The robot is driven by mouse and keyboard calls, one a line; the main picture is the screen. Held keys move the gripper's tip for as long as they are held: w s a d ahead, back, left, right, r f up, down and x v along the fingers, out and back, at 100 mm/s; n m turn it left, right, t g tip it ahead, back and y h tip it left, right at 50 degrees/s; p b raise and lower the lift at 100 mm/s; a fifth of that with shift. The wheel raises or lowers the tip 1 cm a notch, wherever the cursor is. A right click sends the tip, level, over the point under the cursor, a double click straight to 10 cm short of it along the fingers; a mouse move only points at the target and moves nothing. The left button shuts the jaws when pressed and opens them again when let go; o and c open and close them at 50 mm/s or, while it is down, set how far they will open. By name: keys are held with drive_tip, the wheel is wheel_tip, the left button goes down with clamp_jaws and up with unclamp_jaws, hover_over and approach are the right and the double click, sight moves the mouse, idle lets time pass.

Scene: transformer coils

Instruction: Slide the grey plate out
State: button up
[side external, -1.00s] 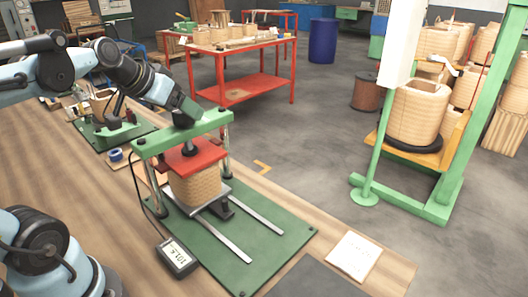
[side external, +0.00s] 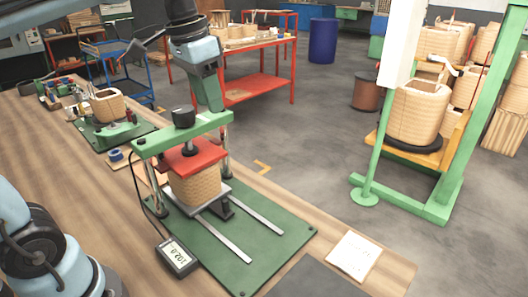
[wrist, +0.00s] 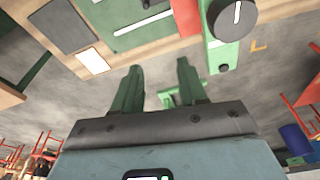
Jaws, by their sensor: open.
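The grey plate (side external: 209,202) lies under a tan wound coil (side external: 196,187) in the press. A dark block, possibly its handle, shows at its front right, between two metal rails (side external: 258,217) on the green base. A red press plate (side external: 190,156) sits on top of the coil. My gripper (side external: 213,105) points down behind the press's green top bar, on the floor side, apart from the grey plate. In the wrist view my gripper (wrist: 158,72) has its two green fingers apart with nothing between them. I cannot make out the grey plate in the wrist view.
The green top bar (side external: 160,140) with a black knob (side external: 184,117) spans the press. A digital readout (side external: 176,257) stands at the base's front left. A white card (side external: 351,254) and dark mat lie to the right. The rails' outer ends are clear.

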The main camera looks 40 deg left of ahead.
drive_tip(key=d+m+g, duration=0.1)
drive_tip(key=d+g, duration=0.1)
drive_tip(key=d, duration=0.1)
approach(225, 200)
drive_tip(key=shift+d+f, duration=0.1)
drive_tip(key=shift+f, duration=5.2)
drive_tip(key=shift+w, duration=0.1)
clamp_jaws()
